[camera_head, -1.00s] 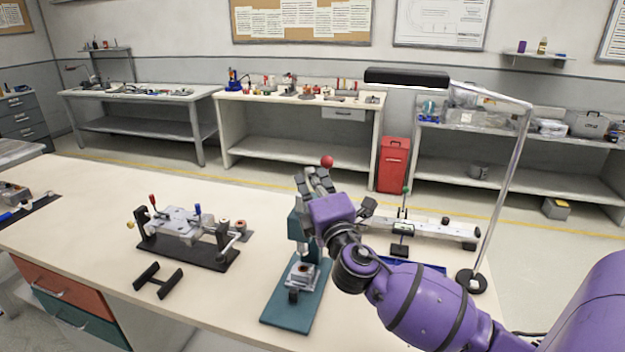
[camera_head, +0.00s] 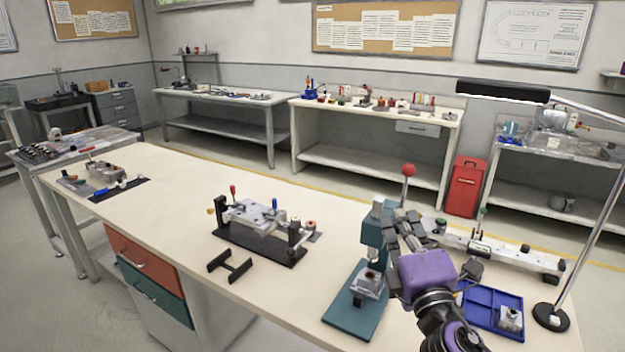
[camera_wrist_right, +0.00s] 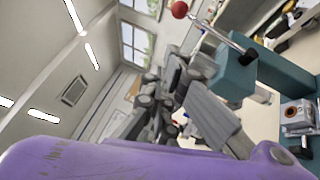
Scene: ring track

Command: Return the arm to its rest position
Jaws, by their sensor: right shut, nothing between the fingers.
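My right gripper (camera_head: 403,232), with grey fingers on a purple wrist, is shut and empty beside the teal press (camera_head: 374,222). In the head view it overlaps the right side of the press, below the red lever knob (camera_head: 408,170); I cannot tell whether it touches. The right wrist view shows the grey fingers (camera_wrist_right: 165,100) in front, with the red knob (camera_wrist_right: 179,10) and the teal press column (camera_wrist_right: 275,75) to their right. A metal block with a bore (camera_head: 369,283) sits on the press base (camera_head: 345,318). My left gripper is not in view.
A blue tray (camera_head: 478,318) holding a small metal part (camera_head: 510,318) lies right of my wrist. A lamp stand (camera_head: 551,316) rises at the right. A clamp fixture (camera_head: 258,228) and a black bracket (camera_head: 229,264) stand left of the press. The bench's left-middle stretch is clear.

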